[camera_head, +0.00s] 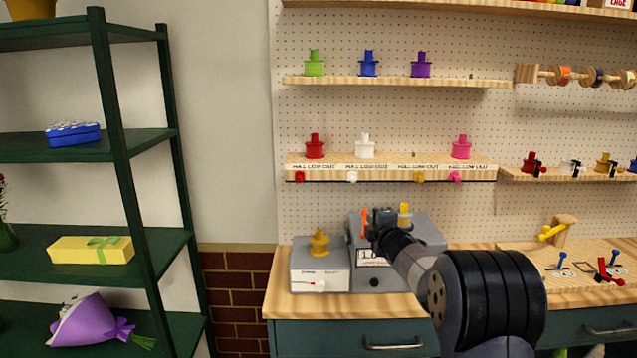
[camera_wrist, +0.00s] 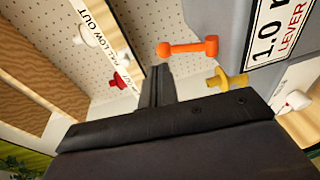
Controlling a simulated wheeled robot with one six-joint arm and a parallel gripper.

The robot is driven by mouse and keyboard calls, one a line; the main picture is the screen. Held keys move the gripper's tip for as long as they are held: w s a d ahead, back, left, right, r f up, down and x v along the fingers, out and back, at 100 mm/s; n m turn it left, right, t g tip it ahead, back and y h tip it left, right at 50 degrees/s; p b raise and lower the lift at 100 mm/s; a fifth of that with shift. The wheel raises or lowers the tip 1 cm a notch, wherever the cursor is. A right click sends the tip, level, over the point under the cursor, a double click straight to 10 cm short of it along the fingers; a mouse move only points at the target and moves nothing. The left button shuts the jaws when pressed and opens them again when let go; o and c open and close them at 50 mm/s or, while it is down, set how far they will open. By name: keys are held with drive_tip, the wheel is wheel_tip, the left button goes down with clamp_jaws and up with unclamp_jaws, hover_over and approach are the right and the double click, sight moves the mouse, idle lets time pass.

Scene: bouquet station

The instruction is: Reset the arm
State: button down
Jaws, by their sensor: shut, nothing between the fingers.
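My arm reaches from the lower right toward the grey machines on the wooden counter. My gripper (camera_head: 383,220) is in front of the larger grey box (camera_head: 426,231), near an orange lever (camera_head: 363,224) and a yellow piece (camera_head: 404,213). In the wrist view the black fingers (camera_wrist: 158,84) are together with nothing between them. The orange lever (camera_wrist: 188,48) and a yellow piece (camera_wrist: 228,82) show just beyond and to the right of the fingers, apart from them in the picture. Part of the larger box's label is hidden by my arm in the head view.
A smaller grey box (camera_head: 320,279) with a gold spool-shaped piece (camera_head: 319,242) stands left of the larger one. Pegboard shelves (camera_head: 395,82) above hold coloured pieces. A green rack (camera_head: 120,110) stands left. Small tools (camera_head: 607,274) lie on the counter at right.

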drive_tip(key=s+f+n+t+y+b, duration=0.1)
drive_tip(key=s+f+t+b, duration=0.4)
drive_tip(key=b, duration=0.8)
drive_tip(key=shift+s+d+t, duration=0.15)
drive_tip(key=shift+s+t, duration=0.15)
drive_tip(key=shift+s+r, duration=0.1)
drive_tip(key=shift+r, duration=0.05)
idle(0.4)
